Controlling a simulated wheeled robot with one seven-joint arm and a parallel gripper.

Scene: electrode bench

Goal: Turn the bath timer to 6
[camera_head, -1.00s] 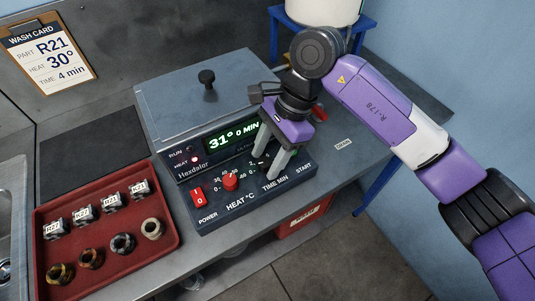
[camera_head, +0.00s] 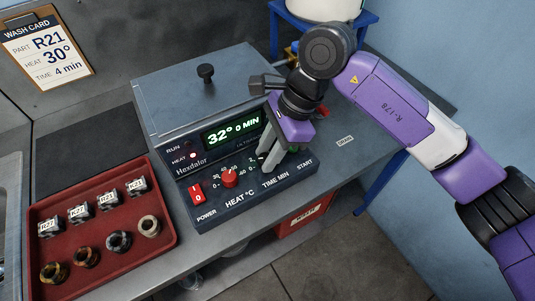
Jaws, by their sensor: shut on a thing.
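The Hexdalor bath (camera_head: 200,100) stands on the bench with its lid on. Its display (camera_head: 233,131) reads 32° and 0 MIN. The timer knob above the TIME MIN label (camera_head: 275,181) is hidden behind the fingers, so its pointer cannot be read. My gripper (camera_head: 268,162) comes down from the upper right, its fingers shut on the timer knob at the control panel. The red heat knob (camera_head: 229,178) is just left of the fingers.
A red power switch (camera_head: 197,193) sits at the panel's left. A red tray (camera_head: 165,240) with labelled blocks and rings stands at left. The wash card (camera_head: 45,50) on the wall reads R21, 30°, 4 min. A drain label (camera_head: 345,141) marks the clear bench at right.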

